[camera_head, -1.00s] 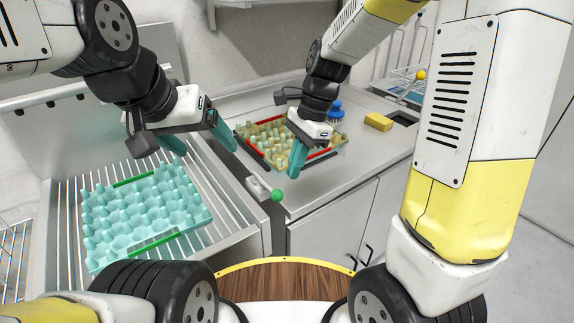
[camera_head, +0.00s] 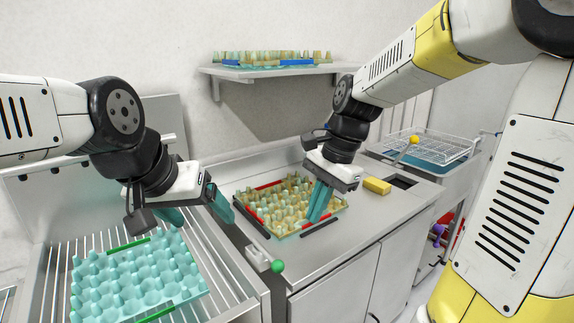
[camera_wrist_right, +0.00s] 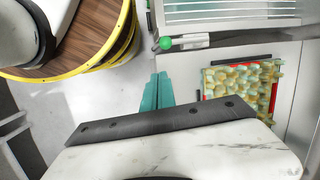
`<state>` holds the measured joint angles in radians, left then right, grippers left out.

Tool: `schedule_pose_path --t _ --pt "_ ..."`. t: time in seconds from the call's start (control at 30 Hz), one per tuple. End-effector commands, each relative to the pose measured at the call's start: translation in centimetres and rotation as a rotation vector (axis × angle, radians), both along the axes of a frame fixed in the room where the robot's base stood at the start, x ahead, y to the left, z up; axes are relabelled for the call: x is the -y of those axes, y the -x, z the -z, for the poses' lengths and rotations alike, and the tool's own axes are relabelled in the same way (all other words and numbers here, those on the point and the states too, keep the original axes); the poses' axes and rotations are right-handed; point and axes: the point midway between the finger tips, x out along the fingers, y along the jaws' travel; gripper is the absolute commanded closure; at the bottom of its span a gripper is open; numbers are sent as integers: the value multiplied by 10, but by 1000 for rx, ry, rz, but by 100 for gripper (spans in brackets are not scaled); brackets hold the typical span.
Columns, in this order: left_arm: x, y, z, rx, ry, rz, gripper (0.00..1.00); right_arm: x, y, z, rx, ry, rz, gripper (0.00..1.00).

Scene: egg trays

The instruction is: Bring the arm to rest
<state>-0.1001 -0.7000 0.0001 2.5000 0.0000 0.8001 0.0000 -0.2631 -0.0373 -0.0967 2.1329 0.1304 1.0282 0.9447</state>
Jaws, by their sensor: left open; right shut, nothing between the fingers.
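My left gripper (camera_head: 200,212) is open and empty, above the far right part of a teal egg tray (camera_head: 140,272) with green strips. That tray lies on the metal rack at the left. My right gripper (camera_head: 316,218) is shut with nothing between its teal fingers. In the head view it overlaps the front of an egg tray with red strips (camera_head: 262,186) on the counter. In the right wrist view the shut fingers (camera_wrist_right: 158,88) are over the floor and counter front, and the red-marked tray (camera_wrist_right: 268,66) is off to their right, clear of them.
A yellow block (camera_head: 377,186) lies on the counter by a dark opening. A green-knobbed lever (camera_head: 277,266) stands at the counter's left edge. A wall shelf (camera_head: 236,71) carries another filled tray with blue strips (camera_head: 232,62). A wire basket (camera_head: 440,146) stands at the back right.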

Motion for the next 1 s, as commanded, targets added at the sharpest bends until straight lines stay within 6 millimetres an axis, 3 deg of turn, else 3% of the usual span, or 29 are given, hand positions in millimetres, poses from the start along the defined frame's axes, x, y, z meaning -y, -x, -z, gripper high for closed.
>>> schedule_pose_path --t 0.03,0.2,0.5,1.0 --pt "0 0 0 0 0 0 20 10 11 -12 83 -1 -69 100" --pt "0 0 0 0 0 0 20 37 43 -37 355 59 -349 100" --pt "0 0 0 0 0 0 20 65 86 -53 666 262 -718 100" --pt "0 0 0 0 0 0 20 69 92 -53 709 310 -784 100"
